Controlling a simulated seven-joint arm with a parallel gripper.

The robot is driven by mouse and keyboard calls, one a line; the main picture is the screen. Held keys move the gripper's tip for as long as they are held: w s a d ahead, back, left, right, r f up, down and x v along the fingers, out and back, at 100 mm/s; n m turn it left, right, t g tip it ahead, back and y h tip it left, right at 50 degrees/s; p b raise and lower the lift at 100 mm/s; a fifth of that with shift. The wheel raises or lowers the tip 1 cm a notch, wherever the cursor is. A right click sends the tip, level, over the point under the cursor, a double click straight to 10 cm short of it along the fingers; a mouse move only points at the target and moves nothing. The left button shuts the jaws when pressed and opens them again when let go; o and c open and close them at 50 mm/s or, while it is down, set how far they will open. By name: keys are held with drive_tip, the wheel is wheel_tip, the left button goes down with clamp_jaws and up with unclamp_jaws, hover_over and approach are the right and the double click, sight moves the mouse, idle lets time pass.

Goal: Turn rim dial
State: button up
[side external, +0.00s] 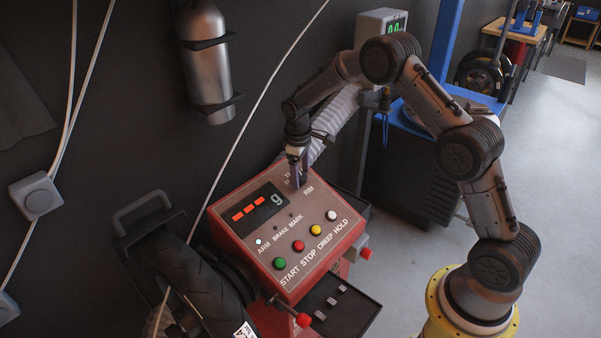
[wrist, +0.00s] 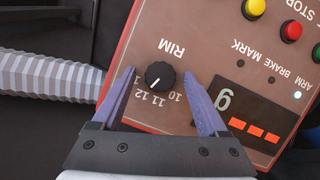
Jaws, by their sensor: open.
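The rim dial (wrist: 160,75) is a small black knob with a white pointer line on the red-brown control panel (wrist: 191,29). The label RIM and the numbers 10, 11 and 12 show around it. In the wrist view my gripper (wrist: 160,88) is open, with its purple fingers on either side of the dial and gaps between them and the knob. In the side view my gripper (side external: 297,178) is at the panel's upper right corner and hides the dial. The panel display (side external: 257,206) shows red dashes and a "g".
Green, red, yellow and white buttons (side external: 298,246) line the panel's lower part. A ribbed grey hose (wrist: 50,76) runs beside the panel. A tyre (side external: 205,290) stands at the left, and a black tray (side external: 335,305) sticks out at the lower right.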

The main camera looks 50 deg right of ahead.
wheel_tip(320, 180, up, 14)
drive_tip(key=a, duration=0.1)
drive_tip(key=shift+s+a, duration=0.3)
drive_tip(key=shift+a, duration=0.05)
drive_tip(key=s+a+r+t, duration=0.2)
drive_tip(key=s+r, duration=0.2)
drive_tip(key=r, duration=0.7)
drive_tip(key=s+a+r+t, duration=0.1)
drive_tip(key=s+a+r, duration=0.1)
drive_tip(key=s+r, duration=0.3)
drive_tip(key=s+a+r+t, duration=0.1)
drive_tip(key=s+a+r, duration=0.1)
drive_tip(key=s, duration=0.6)
drive_tip(key=s+a+f+m, duration=0.1)
drive_tip(key=s+f, duration=0.3)
drive_tip(key=s, duration=0.4)
drive_tip(key=s+a+f+m+t+y, duration=0.1)
drive_tip(key=s+f+m, duration=0.1)
drive_tip(key=s+f, duration=0.3)
drive_tip(key=s, duration=0.4)
drive_tip(key=shift+s+a, duration=0.3)
